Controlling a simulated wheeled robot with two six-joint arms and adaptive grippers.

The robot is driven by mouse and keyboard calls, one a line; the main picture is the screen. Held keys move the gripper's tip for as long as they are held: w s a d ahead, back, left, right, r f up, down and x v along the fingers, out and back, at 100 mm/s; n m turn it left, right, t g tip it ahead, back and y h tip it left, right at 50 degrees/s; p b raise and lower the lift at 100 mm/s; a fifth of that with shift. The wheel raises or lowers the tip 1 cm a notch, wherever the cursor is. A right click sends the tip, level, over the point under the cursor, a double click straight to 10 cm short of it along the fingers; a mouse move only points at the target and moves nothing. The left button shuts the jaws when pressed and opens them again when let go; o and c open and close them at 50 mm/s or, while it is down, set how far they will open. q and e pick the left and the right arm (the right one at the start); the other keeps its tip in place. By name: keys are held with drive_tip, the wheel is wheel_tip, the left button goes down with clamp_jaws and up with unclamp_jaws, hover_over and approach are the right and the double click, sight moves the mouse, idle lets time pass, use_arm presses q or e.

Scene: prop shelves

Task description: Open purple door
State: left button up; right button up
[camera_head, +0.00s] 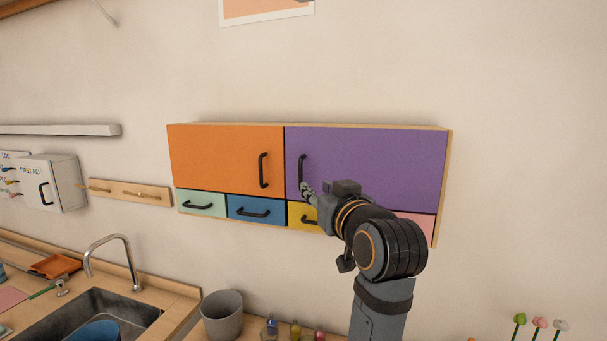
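The purple door (385,160) fills the upper right of a wall cabinet. It looks closed, flush with the cabinet front. Its black vertical handle (302,170) is near the door's left edge. My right gripper (306,189) reaches up from below, with its fingertips at the lower end of this handle. The fingers overlap the handle in the picture. I cannot tell whether they grip it, touch it or stop just in front. My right arm hides the lower middle of the door and part of the drawers below. My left gripper is not in view.
An orange door (220,160) with its own handle adjoins on the left. Below are mint (200,204), blue (255,208), yellow (297,214) and pink (422,226) fronts. A counter with a sink (100,315), a tap (125,255) and a grey cup (222,315) lies below.

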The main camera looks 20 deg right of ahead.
sight(301, 176)
drive_tip(key=w+p, duration=0.1)
drive_tip(key=w, duration=0.1)
drive_tip(key=w+p, duration=0.1)
drive_tip(key=w, duration=0.1)
drive_tip(key=w+p, duration=0.2)
drive_tip(key=shift+w+a+r, duration=0.2)
drive_tip(key=shift+w+r, duration=0.2)
drive_tip(key=shift+w+f+p, duration=0.15)
drive_tip(key=shift+w+p, duration=0.3)
drive_tip(key=shift+w, duration=0.8)
drive_tip(key=c, duration=0.5)
clamp_jaws()
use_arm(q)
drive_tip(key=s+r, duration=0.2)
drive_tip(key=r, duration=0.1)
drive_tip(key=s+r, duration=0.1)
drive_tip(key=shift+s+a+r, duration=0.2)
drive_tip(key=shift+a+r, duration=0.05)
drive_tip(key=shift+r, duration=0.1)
